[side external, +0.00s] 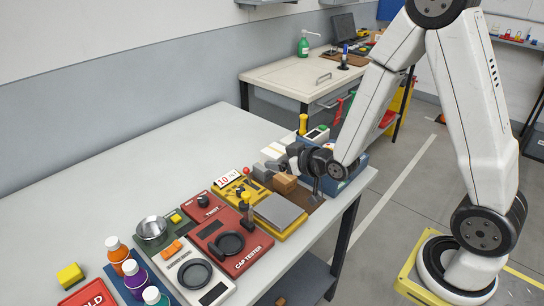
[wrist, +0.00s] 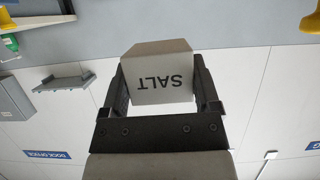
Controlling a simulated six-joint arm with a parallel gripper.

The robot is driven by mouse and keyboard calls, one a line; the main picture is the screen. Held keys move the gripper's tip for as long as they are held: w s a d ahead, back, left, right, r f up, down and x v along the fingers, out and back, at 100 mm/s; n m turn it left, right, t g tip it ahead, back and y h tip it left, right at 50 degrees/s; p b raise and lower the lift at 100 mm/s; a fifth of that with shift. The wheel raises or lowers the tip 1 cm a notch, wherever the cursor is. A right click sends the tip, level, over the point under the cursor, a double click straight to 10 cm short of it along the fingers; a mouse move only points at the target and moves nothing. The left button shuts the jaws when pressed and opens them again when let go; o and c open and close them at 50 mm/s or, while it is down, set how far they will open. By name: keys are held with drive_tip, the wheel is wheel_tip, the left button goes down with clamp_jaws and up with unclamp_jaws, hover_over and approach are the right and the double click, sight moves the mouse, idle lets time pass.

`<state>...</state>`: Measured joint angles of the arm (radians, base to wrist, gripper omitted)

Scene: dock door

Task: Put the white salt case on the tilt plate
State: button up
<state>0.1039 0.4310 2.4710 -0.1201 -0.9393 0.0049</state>
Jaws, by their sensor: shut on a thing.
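The white salt case (wrist: 158,68) sits between the two fingers of my gripper (wrist: 162,95) in the wrist view, its SALT lettering upside down. My gripper is shut on it. In the side view my gripper (side external: 287,165) reaches level toward the wall, over the back of the row of devices. I cannot clearly pick out the case there among the small grey and white shapes. What looks like the tilt plate, a grey plate (side external: 279,211) on a yellow base, lies nearer the camera than my gripper, with its top bare.
A brown block (side external: 285,184) stands between my gripper and the grey plate. A red-knobbed lever and a black-and-yellow knob (side external: 246,205) rise beside the plate. The red cap tester (side external: 229,243), a metal bowl (side external: 152,227) and bottles stand nearer the camera.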

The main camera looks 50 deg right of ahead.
drive_tip(key=shift+y, duration=0.4)
drive_tip(key=s+d+f, duration=0.1)
drive_tip(key=d, duration=0.1)
drive_tip(key=s+d+f, duration=0.1)
drive_tip(key=d+f, duration=0.1)
drive_tip(key=s+d+f, duration=0.1)
drive_tip(key=d, duration=0.1)
drive_tip(key=shift+d+f, duration=0.25)
drive_tip(key=shift+d, duration=0.1)
drive_tip(key=shift+s+d+f, duration=0.4)
drive_tip(key=shift+s+d, duration=0.1)
drive_tip(key=shift+s, duration=0.05)
drive_tip(key=shift+f, duration=0.15)
drive_tip(key=shift+f, duration=2.8)
drive_tip(key=shift+f, duration=1.85)
drive_tip(key=shift+f, duration=0.2)
drive_tip(key=o, duration=1.2)
drive_tip(key=shift+c, duration=0.2)
